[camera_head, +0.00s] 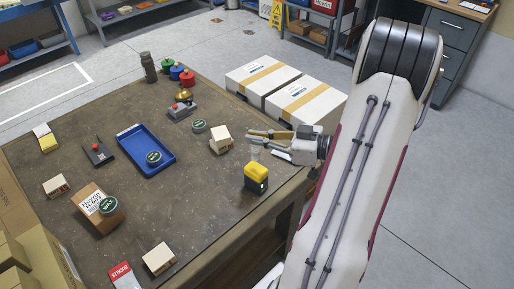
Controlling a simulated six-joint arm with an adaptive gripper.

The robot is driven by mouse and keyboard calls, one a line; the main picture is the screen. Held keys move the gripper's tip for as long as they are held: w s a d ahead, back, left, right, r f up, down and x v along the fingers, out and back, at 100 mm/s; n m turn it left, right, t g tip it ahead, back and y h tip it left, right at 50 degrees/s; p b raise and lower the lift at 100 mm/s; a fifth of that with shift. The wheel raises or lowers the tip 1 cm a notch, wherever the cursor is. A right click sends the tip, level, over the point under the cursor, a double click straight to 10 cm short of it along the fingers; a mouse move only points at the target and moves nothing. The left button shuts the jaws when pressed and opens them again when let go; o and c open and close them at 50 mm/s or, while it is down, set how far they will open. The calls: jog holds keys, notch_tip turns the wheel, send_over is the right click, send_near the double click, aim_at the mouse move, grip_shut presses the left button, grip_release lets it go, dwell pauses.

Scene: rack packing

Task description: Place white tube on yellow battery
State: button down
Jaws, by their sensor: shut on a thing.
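The yellow battery (258,169), with a dark lower part, stands upright near the right edge of the table. My gripper (254,135) reaches in from the right and is shut on a small pale tube, the white tube (255,151). The tube hangs below the fingers, directly above the battery in this view. I cannot tell whether its lower end touches the battery top or is a little apart. The fingers hide the upper end of the tube.
A white block (220,140) stands just left of my gripper. A brown box (98,208) and several small items lie further left. Two white cartons (262,78) are behind. Table left of the battery is clear.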

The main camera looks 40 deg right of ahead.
aim_at(257, 148)
jog(key=shift+f, duration=2.1)
jog(key=shift+f, duration=0.1)
jog(key=c, duration=2.2)
grip_release()
jog(key=shift+c, duration=0.2)
jog(key=v, duration=1.2)
